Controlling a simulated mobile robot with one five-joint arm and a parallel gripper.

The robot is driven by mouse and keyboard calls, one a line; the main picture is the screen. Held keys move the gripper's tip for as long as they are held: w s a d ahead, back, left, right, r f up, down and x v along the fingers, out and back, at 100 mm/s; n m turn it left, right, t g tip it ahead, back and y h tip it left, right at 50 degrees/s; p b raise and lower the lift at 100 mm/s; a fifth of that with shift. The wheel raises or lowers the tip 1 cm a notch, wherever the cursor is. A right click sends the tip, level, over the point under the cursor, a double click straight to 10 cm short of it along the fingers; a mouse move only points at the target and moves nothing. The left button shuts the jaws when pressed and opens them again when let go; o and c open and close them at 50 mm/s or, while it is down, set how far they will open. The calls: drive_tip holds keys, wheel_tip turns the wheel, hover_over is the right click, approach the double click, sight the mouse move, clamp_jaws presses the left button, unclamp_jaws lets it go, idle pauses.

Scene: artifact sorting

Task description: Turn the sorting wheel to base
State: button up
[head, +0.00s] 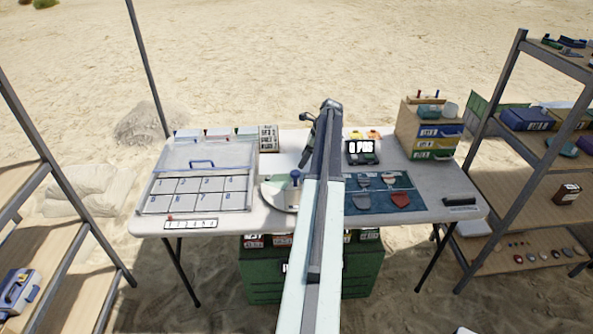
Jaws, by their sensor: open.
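The sorting wheel appears to be the pale round disc (275,196) near the table's front middle, with a blue knob (295,175) standing on it. My arm covers its right side, and any markings on it are too small to read. My gripper (306,153) is at the far end of my arm, beyond the blue knob in the picture. It is small and partly hidden by the arm, and appears open and empty. I see no contact between the gripper and the wheel.
A numbered tray with a clear lid (205,154) lies left of the disc. A black display (362,152) reads "0 POS". A wooden drawer box (428,132) stands back right. Shelves flank the table (443,187).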

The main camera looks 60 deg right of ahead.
sight(296, 172)
drive_tip(key=b+x, duration=0.6)
drive_tip(key=x, duration=0.1)
drive_tip(key=shift+s+f+b, duration=0.15)
drive_tip(key=shift+s+b, duration=0.05)
drive_tip(key=shift+b, duration=0.15)
drive_tip(key=shift+w+a+f+b, duration=0.1)
drive_tip(key=shift+w+f+b, duration=0.2)
drive_tip(key=shift+f+b, duration=0.1)
drive_tip(key=shift+r, duration=0.1)
clamp_jaws()
